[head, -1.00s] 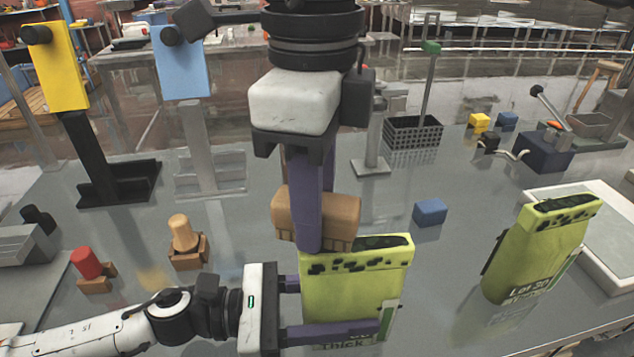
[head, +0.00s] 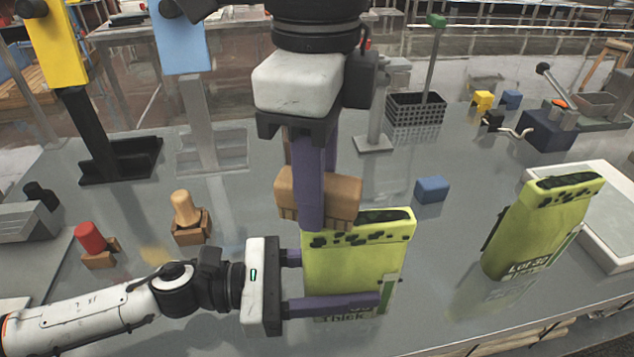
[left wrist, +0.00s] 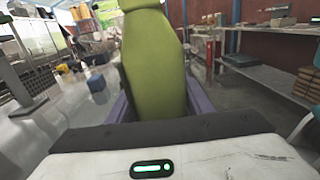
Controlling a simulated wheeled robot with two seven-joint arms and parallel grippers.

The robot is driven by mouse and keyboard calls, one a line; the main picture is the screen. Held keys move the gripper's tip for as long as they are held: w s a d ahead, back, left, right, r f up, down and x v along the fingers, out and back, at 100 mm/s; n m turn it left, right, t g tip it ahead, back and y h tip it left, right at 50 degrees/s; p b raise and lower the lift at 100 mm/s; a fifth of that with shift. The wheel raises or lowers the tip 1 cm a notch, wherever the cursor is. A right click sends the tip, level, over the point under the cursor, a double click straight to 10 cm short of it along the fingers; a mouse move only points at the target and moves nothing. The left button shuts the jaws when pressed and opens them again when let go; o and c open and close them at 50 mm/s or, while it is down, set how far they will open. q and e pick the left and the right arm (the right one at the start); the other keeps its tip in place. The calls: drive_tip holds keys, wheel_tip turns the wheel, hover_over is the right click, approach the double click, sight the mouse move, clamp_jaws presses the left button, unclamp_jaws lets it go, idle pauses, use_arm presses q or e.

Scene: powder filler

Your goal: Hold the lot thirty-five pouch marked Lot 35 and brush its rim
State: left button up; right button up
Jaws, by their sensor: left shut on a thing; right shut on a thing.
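A yellow-green pouch (head: 350,265) with a dark speckled top rim stands upright over the table. My left gripper (head: 338,278) is shut on its body from the left. One purple finger crosses the pouch's front and hides part of the label; "Thick" shows below it, the lot number does not. In the left wrist view the pouch (left wrist: 155,65) is between the fingers. My right gripper (head: 310,205) comes down from above, shut on a wooden brush (head: 345,192). The brush's bristles overlap the rim's left part; I cannot tell whether they touch.
A blue block (head: 432,189) lies behind the held pouch. Red (head: 90,238) and tan (head: 185,208) pegs stand in wooden holders at left. A black basket (head: 415,115) stands further back.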

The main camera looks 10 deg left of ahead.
sight(363, 176)
drive_tip(key=shift+f, duration=0.55)
idle(0.9)
drive_tip(key=shift+d, duration=0.1)
drive_tip(key=shift+w+d, duration=0.15)
drive_tip(key=shift+d, duration=0.4)
drive_tip(key=shift+w+d, duration=0.15)
drive_tip(key=shift+d, duration=0.35)
drive_tip(key=shift+d+r, duration=0.1)
drive_tip(key=shift+d, duration=0.1)
drive_tip(key=shift+w+d, duration=0.25)
drive_tip(key=shift+d, duration=0.6)
drive_tip(key=shift+d, duration=0.1)
drive_tip(key=shift+w+d, duration=0.25)
drive_tip(key=shift+d, duration=0.75)
drive_tip(key=shift+d, duration=0.15)
drive_tip(key=shift+w+d, duration=0.15)
drive_tip(key=shift+d, duration=0.35)
drive_tip(key=shift+w+d, duration=0.15)
drive_tip(key=shift+d, duration=0.35)
